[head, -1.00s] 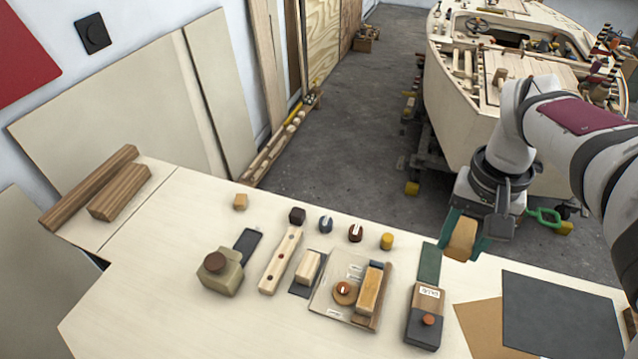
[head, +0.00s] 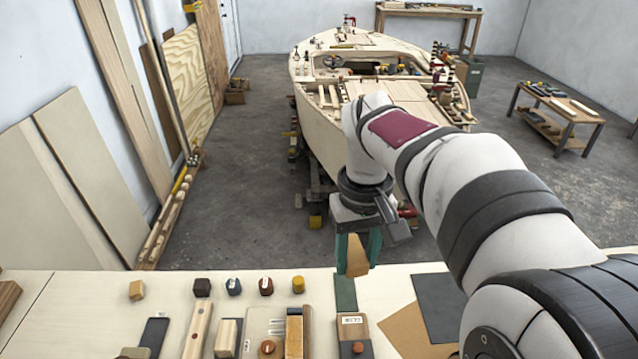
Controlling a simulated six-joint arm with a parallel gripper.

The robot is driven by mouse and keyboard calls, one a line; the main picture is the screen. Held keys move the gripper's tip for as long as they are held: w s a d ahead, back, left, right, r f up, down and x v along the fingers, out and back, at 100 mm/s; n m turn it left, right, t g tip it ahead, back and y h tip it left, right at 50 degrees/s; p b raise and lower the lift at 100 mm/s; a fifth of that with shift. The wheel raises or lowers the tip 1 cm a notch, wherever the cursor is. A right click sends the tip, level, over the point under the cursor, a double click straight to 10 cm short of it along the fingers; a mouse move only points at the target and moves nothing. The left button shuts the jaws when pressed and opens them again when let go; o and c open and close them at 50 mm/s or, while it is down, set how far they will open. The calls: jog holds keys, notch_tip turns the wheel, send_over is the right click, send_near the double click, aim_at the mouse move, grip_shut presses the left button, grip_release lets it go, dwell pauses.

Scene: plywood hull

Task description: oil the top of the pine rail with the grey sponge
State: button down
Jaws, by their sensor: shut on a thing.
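My gripper (head: 357,268) has teal fingers and is shut on a tan-orange block (head: 356,255). The block hangs tilted near the far edge of the bench, with dark floor behind it. It looks tan rather than grey, and I cannot tell whether it is the sponge. I cannot pick out a grey sponge elsewhere. A pale wood strip with dark red dots (head: 198,326) lies on the bench to the left; I cannot tell whether this is the pine rail. The plywood hull (head: 325,118) stands beyond, partly hidden by my arm.
The bench (head: 60,310) holds small coloured blocks in a row, with a yellow one (head: 298,284), a labelled wood-and-dark block (head: 354,335), and a dark sheet (head: 440,300) on the right. Boards lean on the left wall. A low table (head: 555,112) stands far right.

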aim_at(198, 323)
jog(key=a+f+n, duration=0.4)
jog(key=a+n, duration=0.3)
jog(key=a, duration=0.2)
jog(key=a+f+n, duration=0.5)
jog(key=a+n, duration=0.2)
jog(key=a, duration=0.2)
jog(key=s+a+f+n, duration=0.4)
jog(key=a+n, duration=0.2)
jog(key=a, duration=0.1)
jog(key=s+a+f+n, duration=0.4)
jog(key=a+n, duration=0.1)
jog(key=a, duration=0.3)
jog(key=shift+s+d+f, duration=0.1)
jog(key=shift+f, duration=1.6)
jog(key=shift+s+d+f, duration=0.1)
jog(key=shift+f, duration=1.55)
jog(key=shift+w+f, duration=0.45)
jog(key=shift+w, duration=5.1)
jog(key=shift+w+r, duration=0.15)
jog(key=shift+w, duration=0.8)
jog(key=shift+w+r, duration=0.1)
jog(key=shift+w, duration=0.85)
jog(key=shift+w+r, duration=0.25)
jog(key=shift+w, duration=0.75)
jog(key=s, duration=0.1)
jog(key=s+f, duration=0.1)
jog(key=s, duration=0.1)
jog(key=shift+s, duration=6.9)
notch_tip(198, 323, up, 8)
